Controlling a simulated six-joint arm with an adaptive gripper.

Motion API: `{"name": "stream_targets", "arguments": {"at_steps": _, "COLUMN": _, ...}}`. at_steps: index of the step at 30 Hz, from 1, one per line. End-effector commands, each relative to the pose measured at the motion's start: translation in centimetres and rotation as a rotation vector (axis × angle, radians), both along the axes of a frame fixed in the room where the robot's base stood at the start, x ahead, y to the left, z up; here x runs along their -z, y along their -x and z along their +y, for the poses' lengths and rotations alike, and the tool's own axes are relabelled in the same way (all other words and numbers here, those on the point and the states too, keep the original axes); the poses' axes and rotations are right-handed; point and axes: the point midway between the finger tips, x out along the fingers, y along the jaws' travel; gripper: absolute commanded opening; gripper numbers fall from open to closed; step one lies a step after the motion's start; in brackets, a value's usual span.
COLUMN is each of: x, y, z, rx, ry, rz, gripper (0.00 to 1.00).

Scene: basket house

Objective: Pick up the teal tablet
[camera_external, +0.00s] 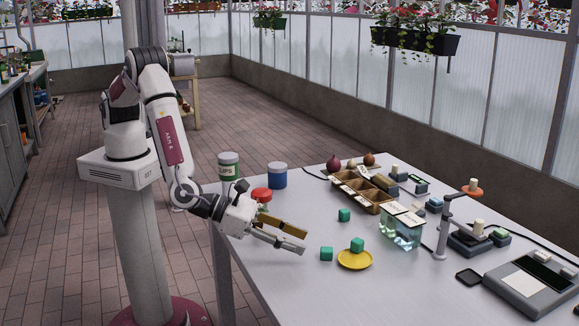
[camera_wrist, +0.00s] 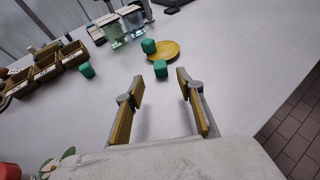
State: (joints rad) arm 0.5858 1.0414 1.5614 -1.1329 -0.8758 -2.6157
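Three teal cube-shaped tablets show. One teal tablet (camera_external: 326,254) lies on the table just beyond my fingertips; in the wrist view (camera_wrist: 160,69) it appears ahead of the gap between the fingers. A third (camera_external: 344,215) lies on the table near the wooden tray, and shows at left in the wrist view (camera_wrist: 87,70). My gripper (camera_external: 302,241) is open and empty, low over the table, its fingers (camera_wrist: 160,77) apart and short of the nearest tablet.
A wooden compartment tray (camera_external: 362,191) and clear containers of bluish liquid (camera_external: 400,234) stand beyond the tablets. Lidded jars (camera_external: 228,165) and a red-topped one (camera_external: 262,194) stand near my arm. A post stand (camera_external: 443,235) and a scale (camera_external: 530,285) are at right. The front table area is clear.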

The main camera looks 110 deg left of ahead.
Motion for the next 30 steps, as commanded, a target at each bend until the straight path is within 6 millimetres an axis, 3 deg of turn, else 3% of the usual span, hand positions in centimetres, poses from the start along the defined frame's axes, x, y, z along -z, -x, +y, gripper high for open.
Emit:
{"name": "stream_targets", "arguments": {"at_steps": 13, "x": 0.9, "y": -2.2, "z": 0.6, "rx": 0.000, "ry": 0.000, "rz": 0.000, "gripper": 0.38}}
{"name": "stream_targets", "arguments": {"at_steps": 30, "x": 1.2, "y": -2.8, "z": 0.8, "rx": 0.001, "ry": -0.002, "rz": 0.001, "gripper": 0.38}}
